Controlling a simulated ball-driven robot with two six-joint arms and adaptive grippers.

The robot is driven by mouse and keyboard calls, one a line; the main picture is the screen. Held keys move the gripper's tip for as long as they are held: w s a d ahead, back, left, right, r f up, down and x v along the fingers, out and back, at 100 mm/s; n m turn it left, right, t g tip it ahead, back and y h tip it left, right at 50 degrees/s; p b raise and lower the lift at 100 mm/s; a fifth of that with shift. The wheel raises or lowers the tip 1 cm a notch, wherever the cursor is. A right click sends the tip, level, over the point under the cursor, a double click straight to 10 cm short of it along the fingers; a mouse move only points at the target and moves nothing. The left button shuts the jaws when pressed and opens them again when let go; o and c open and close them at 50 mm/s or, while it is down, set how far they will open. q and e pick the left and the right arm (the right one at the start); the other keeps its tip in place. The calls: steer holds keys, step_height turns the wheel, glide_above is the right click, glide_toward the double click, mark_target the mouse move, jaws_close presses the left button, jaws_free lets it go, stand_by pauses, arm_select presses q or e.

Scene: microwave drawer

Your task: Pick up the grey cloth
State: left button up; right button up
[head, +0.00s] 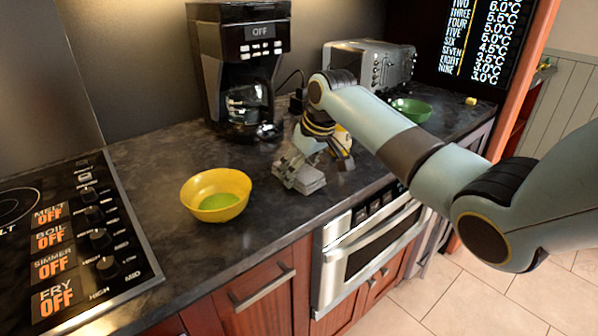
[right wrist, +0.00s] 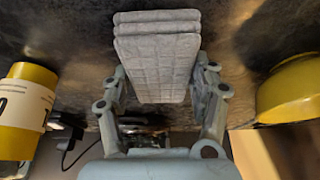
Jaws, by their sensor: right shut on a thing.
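The grey cloth (head: 304,182) is a folded, quilted stack on the dark countertop in the head view, right of the yellow bowl. In the right wrist view the cloth (right wrist: 158,62) lies between the two fingers of my right gripper (right wrist: 160,95). In the head view my right gripper (head: 298,165) reaches down over the cloth from the right, shut on it. I cannot tell whether the cloth is clear of the counter. My left gripper is not in either view.
A yellow bowl (head: 217,193) with something green inside stands to the left. A coffee maker (head: 242,70) and toaster oven (head: 370,65) stand behind, with a green bowl (head: 409,110) at the right. A yellow labelled container (right wrist: 28,108) is close to the gripper. The stove (head: 70,245) is at the far left.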

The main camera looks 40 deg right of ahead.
mark_target(301, 170)
steer(key=v, duration=0.2)
steer(key=w+v, duration=0.1)
steer(key=v, duration=0.1)
steer(key=shift+r, duration=0.2)
steer(key=s+r, duration=0.2)
steer(key=s, duration=0.1)
steer(key=s+r, duration=0.2)
steer(key=s, duration=0.2)
steer(key=s+r, duration=0.2)
steer(key=s, duration=0.2)
steer(key=shift+s+a+r, duration=0.1)
steer(key=shift+a+r, duration=0.15)
steer(key=shift+a, duration=0.15)
steer(key=o, duration=0.5)
steer(key=c, duration=1.2)
